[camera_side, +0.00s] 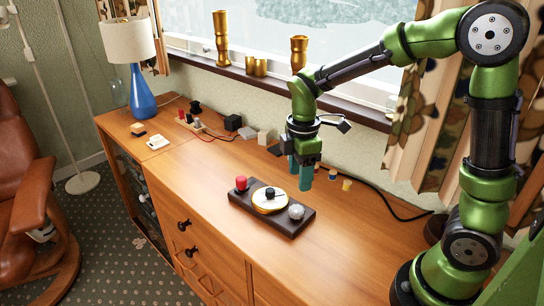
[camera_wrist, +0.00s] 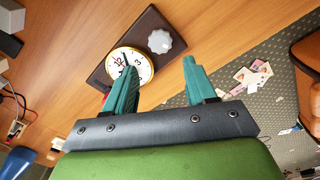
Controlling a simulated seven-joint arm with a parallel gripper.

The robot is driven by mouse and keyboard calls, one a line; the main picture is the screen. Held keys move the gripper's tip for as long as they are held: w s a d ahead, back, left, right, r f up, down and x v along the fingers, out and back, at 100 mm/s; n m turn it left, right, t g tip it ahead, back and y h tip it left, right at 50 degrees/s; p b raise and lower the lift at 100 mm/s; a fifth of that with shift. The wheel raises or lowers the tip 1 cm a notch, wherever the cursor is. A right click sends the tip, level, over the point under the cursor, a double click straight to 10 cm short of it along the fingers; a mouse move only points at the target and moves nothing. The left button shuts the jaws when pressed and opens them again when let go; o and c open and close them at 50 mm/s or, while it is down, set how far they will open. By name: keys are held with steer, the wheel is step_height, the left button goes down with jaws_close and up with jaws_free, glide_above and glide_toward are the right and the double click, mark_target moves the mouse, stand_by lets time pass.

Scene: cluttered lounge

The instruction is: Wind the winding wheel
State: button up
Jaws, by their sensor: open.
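A dark board (camera_side: 284,222) lies on the wooden cabinet top; it also shows in the wrist view (camera_wrist: 150,20). On it are a round white clock dial with a gold rim (camera_side: 268,206), a red knob (camera_side: 241,183) at one end and a pale scalloped wheel (camera_side: 296,211) at the other. The wheel, which looks like the winding wheel, is clear in the wrist view (camera_wrist: 160,41). In the wrist view the left finger of my gripper (camera_wrist: 160,66) covers part of the dial and most of the red knob.
Small cups (camera_side: 346,184) and a black cable (camera_side: 400,215) lie behind and right of the board. Blocks (camera_side: 233,122) and wired parts (camera_side: 190,118) stand farther left, beyond them a blue lamp (camera_side: 141,100). The cabinet top (camera_side: 190,170) left of the board is clear.

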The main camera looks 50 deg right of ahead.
mark_target(298, 209)
step_height(298, 209, down, 10)
steer(key=shift+f, duration=0.15)
stand_by(0.3)
steer(key=c, duration=0.8)
steer(key=shift+m, duration=0.3)
